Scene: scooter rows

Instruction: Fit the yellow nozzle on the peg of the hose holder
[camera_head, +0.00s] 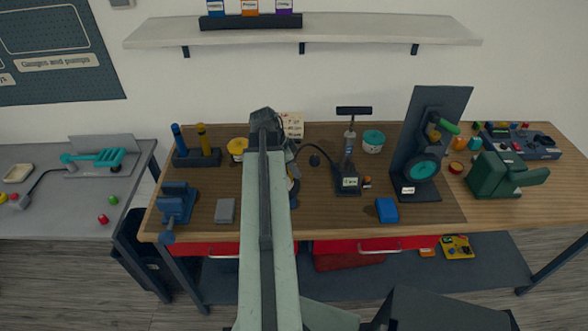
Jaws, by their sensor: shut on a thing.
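My arm reaches forward over the middle of the workbench, and my gripper (289,165) is low behind it, mostly hidden. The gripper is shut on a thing. A thin black hose (318,148) runs left from the black pump (347,178) toward the gripper. A small dark piece (314,160) stands between them; I cannot tell whether it is the hose holder. No peg shows clearly.
A dark stand (196,157) with a blue and a yellow cylinder, a blue vise (175,203) and a grey block (225,211) are left. A blue box (387,210) and a tall dark panel (435,105) with a teal wheel are right. Clear mat lies in front of the pump.

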